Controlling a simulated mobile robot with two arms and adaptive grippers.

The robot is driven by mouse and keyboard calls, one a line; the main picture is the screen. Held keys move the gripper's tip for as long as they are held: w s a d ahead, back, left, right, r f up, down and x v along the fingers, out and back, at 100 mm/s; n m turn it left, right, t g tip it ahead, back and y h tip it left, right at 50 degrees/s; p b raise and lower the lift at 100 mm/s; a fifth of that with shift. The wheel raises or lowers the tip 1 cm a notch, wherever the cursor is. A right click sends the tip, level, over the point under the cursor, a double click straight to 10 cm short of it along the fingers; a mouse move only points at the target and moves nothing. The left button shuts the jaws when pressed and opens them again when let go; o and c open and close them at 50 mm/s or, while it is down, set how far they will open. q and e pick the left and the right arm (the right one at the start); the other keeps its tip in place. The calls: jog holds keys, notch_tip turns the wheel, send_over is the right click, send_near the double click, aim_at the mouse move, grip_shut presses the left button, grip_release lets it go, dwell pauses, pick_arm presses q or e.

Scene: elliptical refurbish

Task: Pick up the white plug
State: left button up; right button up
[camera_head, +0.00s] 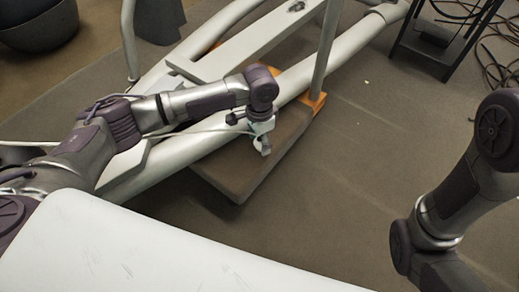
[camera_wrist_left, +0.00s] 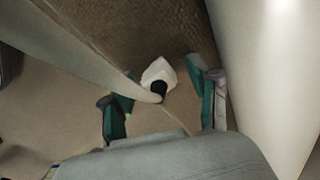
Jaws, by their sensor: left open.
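The white plug (camera_wrist_left: 160,73) shows in the left wrist view with a dark round opening, and a pale cable-like strip reaches it from the upper left. My left gripper (camera_wrist_left: 164,100) is open, with its green-padded fingers on either side of the picture below the plug. The plug appears in line with the gap, and I cannot tell whether it is between the fingertips or beyond them. In the head view my left gripper (camera_head: 264,146) points down over the brown platform (camera_head: 235,178). The plug is not clear there. My right gripper is out of view.
A light grey tubular frame (camera_head: 310,72) with an upright post (camera_head: 327,45) stands around the platform. A pale cable (camera_head: 190,132) runs by my left arm. A black rack (camera_head: 437,45) and loose cables (camera_head: 497,72) are at the upper right. Floor is clear at centre right.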

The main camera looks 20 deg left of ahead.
pick_arm(q)
jog(key=shift+f, duration=0.65)
grip_shut()
jog(key=shift+r, duration=0.15)
